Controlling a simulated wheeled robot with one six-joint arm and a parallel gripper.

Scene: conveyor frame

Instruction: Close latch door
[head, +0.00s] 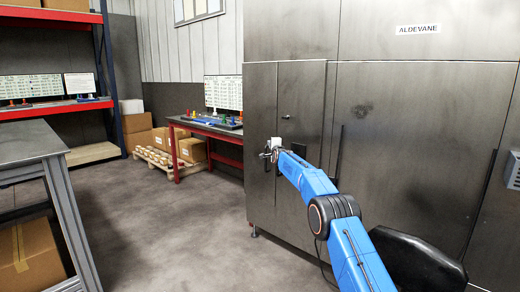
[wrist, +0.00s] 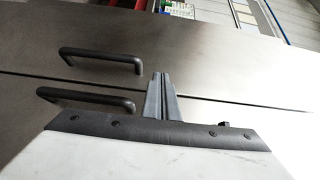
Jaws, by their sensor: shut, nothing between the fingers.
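A steel cabinet has a left door panel (head: 260,105) and a right door panel (head: 303,95), divided by a vertical seam. In the wrist view the seam runs across between the upper panel (wrist: 215,65) and the lower panel (wrist: 270,125). A dark bar handle (wrist: 100,54) sits on the upper panel and another dark handle (wrist: 85,95) on the lower one. My gripper (head: 267,155) is in front of the doors near the seam. In the wrist view its shut, empty fingers (wrist: 161,76) lie over the seam, beside the handles. I cannot tell whether they touch the doors, or see a latch clearly.
A grey table (head: 25,150) stands at the left. A red-framed workbench (head: 207,129) and cardboard boxes (head: 191,150) are at the back. Red shelving (head: 60,108) is at the far left. The floor (head: 170,230) between table and cabinet is clear.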

